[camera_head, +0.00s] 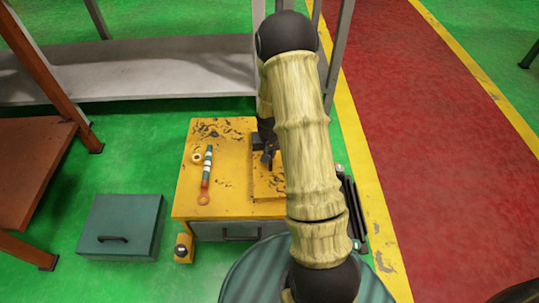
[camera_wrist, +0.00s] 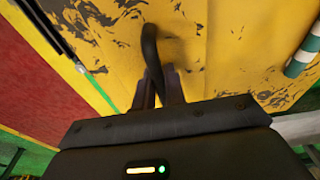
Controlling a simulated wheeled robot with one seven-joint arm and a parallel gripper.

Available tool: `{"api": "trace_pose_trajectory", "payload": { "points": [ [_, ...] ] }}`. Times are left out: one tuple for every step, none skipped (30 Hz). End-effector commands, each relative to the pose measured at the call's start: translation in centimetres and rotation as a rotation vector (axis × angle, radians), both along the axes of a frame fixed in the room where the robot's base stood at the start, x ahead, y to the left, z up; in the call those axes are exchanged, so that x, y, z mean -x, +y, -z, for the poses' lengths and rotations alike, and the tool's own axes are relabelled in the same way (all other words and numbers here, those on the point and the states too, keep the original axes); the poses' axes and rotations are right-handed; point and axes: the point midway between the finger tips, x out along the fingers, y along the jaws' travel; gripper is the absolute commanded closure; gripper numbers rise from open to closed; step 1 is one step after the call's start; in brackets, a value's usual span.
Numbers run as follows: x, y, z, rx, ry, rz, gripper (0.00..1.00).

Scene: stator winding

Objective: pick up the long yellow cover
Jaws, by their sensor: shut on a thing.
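The long yellow cover (camera_head: 270,185) is a scuffed yellow plate at the right side of the yellow worktop, partly hidden behind my arm in the head view. In the wrist view the cover (camera_wrist: 120,30) fills the upper middle, with a dark curved handle (camera_wrist: 150,38) rising from it. My gripper (camera_wrist: 158,75) is shut on this handle. In the head view my gripper (camera_head: 268,157) is small and dark above the cover. I cannot tell whether the cover is lifted off the surface under it.
The yellow workbench (camera_head: 200,180) holds a striped rod (camera_head: 207,168) and a small ring (camera_head: 196,157) on its left. The striped rod also shows in the wrist view (camera_wrist: 305,52). A teal box (camera_head: 120,225) stands on the green floor at left. A grey shelf (camera_head: 150,75) is behind.

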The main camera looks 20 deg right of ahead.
Motion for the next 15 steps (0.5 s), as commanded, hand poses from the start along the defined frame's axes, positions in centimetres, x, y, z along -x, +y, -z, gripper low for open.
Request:
{"api": "trace_pose_trajectory", "payload": {
  "points": [
    [-0.1, 0.0, -1.6, 0.001, -0.005, 0.0, 1.0],
    [-0.1, 0.0, -2.2, 0.001, -0.006, 0.0, 1.0],
    [-0.1, 0.0, -3.0, 0.001, -0.005, 0.0, 1.0],
    [-0.1, 0.0, -3.6, 0.0, -0.004, 0.0, 1.0],
    [-0.1, 0.0, -4.2, 0.001, -0.005, 0.0, 1.0],
    [-0.1, 0.0, -5.0, 0.001, -0.006, 0.0, 1.0],
    [-0.1, 0.0, -5.6, 0.001, -0.005, 0.001, 1.0],
    [-0.1, 0.0, -6.1, 0.001, -0.005, 0.001, 1.0],
    [-0.1, 0.0, -6.6, 0.0, -0.004, 0.001, 1.0],
    [-0.1, 0.0, -7.0, 0.0, -0.004, 0.001, 1.0],
    [-0.1, 0.0, -7.4, 0.0, -0.004, 0.001, 1.0],
    [-0.1, 0.0, -7.7, 0.0, -0.004, 0.001, 1.0],
    [-0.1, 0.0, -7.9, 0.0, -0.004, 0.001, 1.0],
    [-0.1, 0.0, -8.0, 0.0, -0.003, 0.001, 1.0],
    [-0.1, 0.0, -8.1, 0.0, -0.002, 0.001, 1.0]
  ]
}}
